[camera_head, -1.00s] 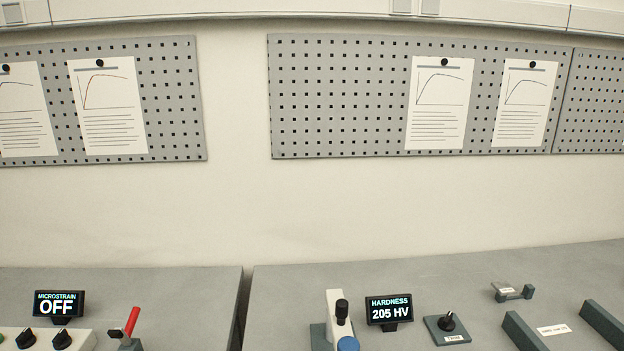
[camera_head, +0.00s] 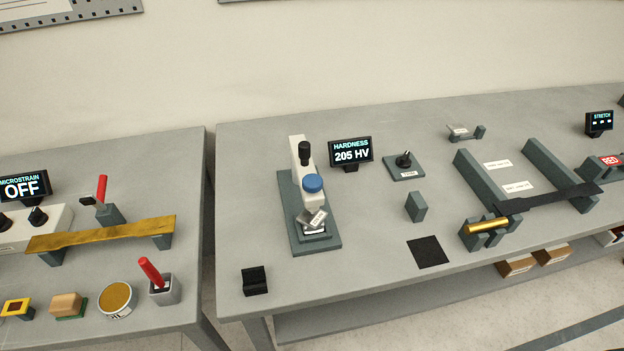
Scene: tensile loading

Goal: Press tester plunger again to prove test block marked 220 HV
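The hardness tester (camera_head: 301,170) stands on the right-hand table, a white column on a dark grey-green base. A round blue cap (camera_head: 313,183), which looks like the plunger top, is at the front of its head, and a black knob (camera_head: 305,150) is above. A small metallic block (camera_head: 313,219) with a white tag sits below the head, tilted in view; its marking is too small to read. The hardness display (camera_head: 351,151) beside the tester reads 205 HV. Neither of my grippers is in view.
A dial on a square base (camera_head: 404,164), an upright grey block (camera_head: 415,207), a black pad (camera_head: 428,252) and a black holder (camera_head: 255,281) stand around the tester. A gold cylinder (camera_head: 487,224) rests in a cradle at right. A gap separates the two tables.

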